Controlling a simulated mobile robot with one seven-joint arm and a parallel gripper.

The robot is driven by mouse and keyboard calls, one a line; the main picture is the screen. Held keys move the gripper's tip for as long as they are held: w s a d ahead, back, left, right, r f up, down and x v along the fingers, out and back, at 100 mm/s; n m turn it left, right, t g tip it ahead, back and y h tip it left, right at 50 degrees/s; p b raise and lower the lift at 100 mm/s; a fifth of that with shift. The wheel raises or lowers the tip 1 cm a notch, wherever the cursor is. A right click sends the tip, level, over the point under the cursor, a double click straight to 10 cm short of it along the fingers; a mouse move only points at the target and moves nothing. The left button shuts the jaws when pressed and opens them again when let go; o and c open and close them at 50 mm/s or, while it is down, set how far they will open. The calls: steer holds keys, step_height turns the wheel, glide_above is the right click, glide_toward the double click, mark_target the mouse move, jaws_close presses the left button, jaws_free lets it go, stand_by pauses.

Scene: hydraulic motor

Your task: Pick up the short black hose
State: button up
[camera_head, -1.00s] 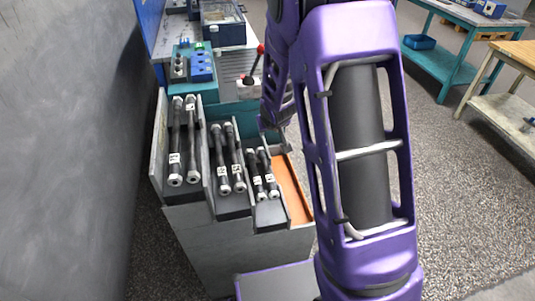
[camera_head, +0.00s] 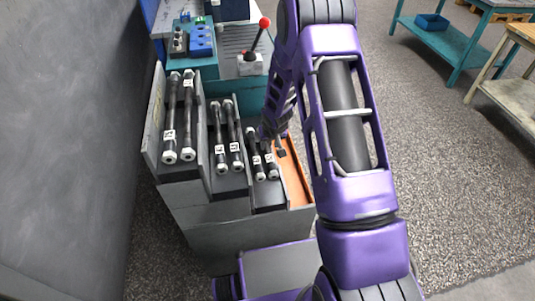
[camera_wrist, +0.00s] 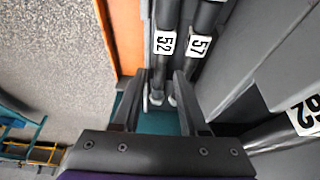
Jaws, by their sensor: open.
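Two short black hoses with pale end fittings lie side by side in the narrow bay next to the orange one. The hose labelled 52 (camera_head: 265,143) is nearest the orange bay, and the hose labelled 57 (camera_head: 253,144) is beside it. In the wrist view, hose 52 (camera_wrist: 165,14) and hose 57 (camera_wrist: 206,16) run down toward my gripper (camera_wrist: 159,82). It is open, and the end of hose 52 shows between its fingers, with the end of 57 close to the right finger. I cannot tell whether they touch. In the head view my gripper (camera_head: 272,145) is over this bay, partly hidden by my arm.
Medium hoses (camera_head: 227,137) and long hoses (camera_head: 180,115) lie in the bays to the left, behind grey dividers. The orange bay (camera_head: 294,180) looks empty. A red-knobbed lever (camera_head: 257,40) and a blue valve block (camera_head: 201,41) stand behind. A grey wall (camera_head: 70,130) is left.

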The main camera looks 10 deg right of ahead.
mark_target(268, 151)
steer(key=x, duration=0.6)
steer(key=shift+s+a+b, duration=0.15)
steer(key=shift+b, duration=0.25)
jaws_close()
steer(key=shift+r, duration=0.1)
stand_by(0.9)
